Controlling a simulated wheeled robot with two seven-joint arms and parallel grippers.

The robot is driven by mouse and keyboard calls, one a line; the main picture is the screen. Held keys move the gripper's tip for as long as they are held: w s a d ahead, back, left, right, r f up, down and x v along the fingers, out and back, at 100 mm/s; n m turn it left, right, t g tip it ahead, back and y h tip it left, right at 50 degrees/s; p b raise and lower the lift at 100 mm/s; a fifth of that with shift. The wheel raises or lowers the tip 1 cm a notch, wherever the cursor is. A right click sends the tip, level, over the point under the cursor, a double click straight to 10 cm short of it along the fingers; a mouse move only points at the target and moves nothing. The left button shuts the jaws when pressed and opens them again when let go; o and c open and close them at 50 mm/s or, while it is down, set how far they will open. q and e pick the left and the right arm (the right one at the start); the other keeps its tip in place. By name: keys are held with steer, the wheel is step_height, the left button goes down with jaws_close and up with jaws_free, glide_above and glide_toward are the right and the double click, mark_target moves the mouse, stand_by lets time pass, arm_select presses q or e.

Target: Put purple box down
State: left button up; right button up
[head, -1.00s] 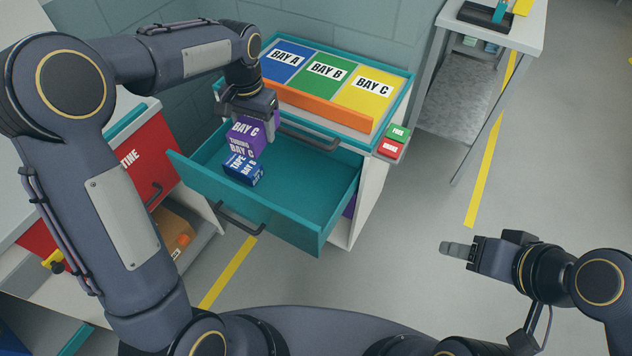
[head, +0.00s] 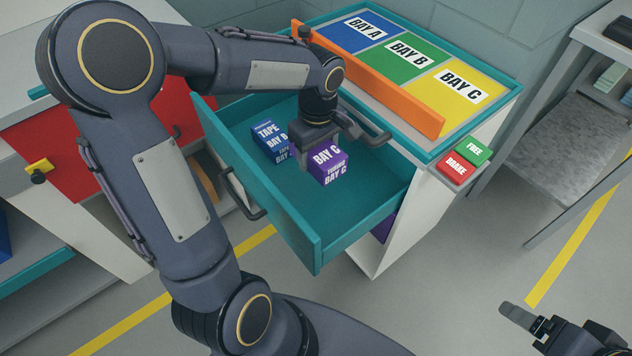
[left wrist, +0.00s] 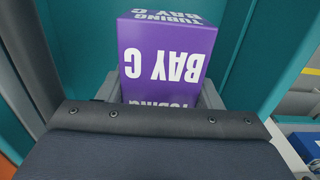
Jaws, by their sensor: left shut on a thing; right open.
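The purple box (head: 328,163), lettered TUBING and BAY C, is between the fingers of my left gripper (head: 312,158). It hangs in or just over the open teal drawer (head: 365,205); I cannot tell whether its underside touches the drawer floor. In the left wrist view the purple box (left wrist: 166,60) fills the middle, with its lettering upside down and teal drawer surfaces around it. My right gripper (head: 528,322) is open and empty at the lower right, away from the drawer.
A blue TAPE box (head: 270,140) lies in the drawer, left of the purple box. An orange barrier (head: 370,80) edges the cabinet top with its blue, green and yellow bay panels. FREE (head: 473,150) and BRAKE (head: 456,168) buttons sit at its corner. The drawer's right part is bare.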

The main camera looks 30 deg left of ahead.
mark_target(317, 194)
arm_select(q)
step_height(317, 194, down, 12)
steer(key=shift+f+b, duration=0.25)
steer(key=shift+b, duration=0.9)
steer(key=shift+f, duration=0.2)
steer(key=o, duration=1.1)
steer(key=shift+r, duration=0.15)
